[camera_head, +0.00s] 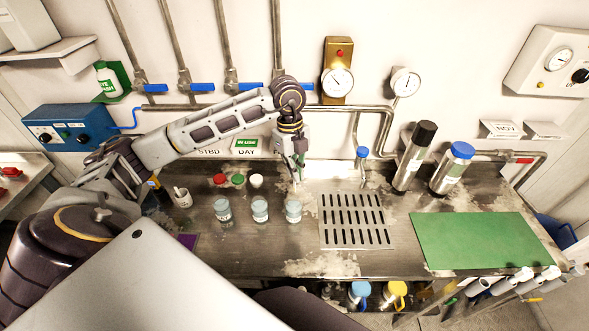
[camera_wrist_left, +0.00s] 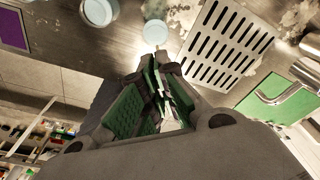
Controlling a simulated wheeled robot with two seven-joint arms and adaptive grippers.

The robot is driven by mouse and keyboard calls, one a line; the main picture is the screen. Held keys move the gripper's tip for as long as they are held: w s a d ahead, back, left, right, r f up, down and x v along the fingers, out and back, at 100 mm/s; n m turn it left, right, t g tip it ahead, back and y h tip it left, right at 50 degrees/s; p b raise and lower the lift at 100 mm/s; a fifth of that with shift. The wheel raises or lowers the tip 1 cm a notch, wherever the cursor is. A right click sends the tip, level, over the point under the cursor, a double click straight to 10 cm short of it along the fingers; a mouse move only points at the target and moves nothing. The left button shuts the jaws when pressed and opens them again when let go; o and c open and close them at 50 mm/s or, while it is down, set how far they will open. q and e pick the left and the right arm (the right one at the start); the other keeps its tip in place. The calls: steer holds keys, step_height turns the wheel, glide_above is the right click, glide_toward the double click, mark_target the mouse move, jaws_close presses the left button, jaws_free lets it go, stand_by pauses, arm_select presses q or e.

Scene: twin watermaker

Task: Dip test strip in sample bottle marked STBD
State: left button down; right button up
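Three small open bottles of clear liquid stand in a row on the steel bench: a left one (camera_head: 222,209), a middle one (camera_head: 260,209) and a right one (camera_head: 293,210). Their labels are too small to read. My left gripper (camera_head: 299,172) points down above the bench, behind the right bottle and apart from it. In the left wrist view its green-padded fingers (camera_wrist_left: 160,68) are close together near a bottle (camera_wrist_left: 155,32). A pale sliver shows between them; I cannot tell whether it is a test strip. My right gripper is not in view.
Red (camera_head: 219,179), green (camera_head: 238,180) and white (camera_head: 256,181) caps lie behind the bottles. A white cup (camera_head: 182,197) stands left. A slotted drain plate (camera_head: 355,240) and green mat (camera_head: 475,240) lie right. A STBD card (camera_head: 208,152) leans behind my arm. Pipes line the wall.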

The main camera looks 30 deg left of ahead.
arm_select(q)
steer(key=shift+s+m, duration=0.1)
steer(key=shift+m, duration=0.2)
steer(key=shift+a+m, duration=0.1)
steer(key=shift+m, duration=0.4)
steer(key=shift+f, duration=0.1)
steer(key=shift+f, duration=0.1)
steer(key=b, duration=0.7)
glide_toward(293, 198)
steer(key=shift+s+d+f, duration=0.9)
steer(key=shift+d+f, duration=0.25)
steer(key=shift+f, duration=1.65)
steer(key=shift+s+f+b, duration=0.1)
steer(key=shift+f+b, duration=0.45)
steer(key=shift+f, duration=0.25)
steer(key=shift+f, duration=0.1)
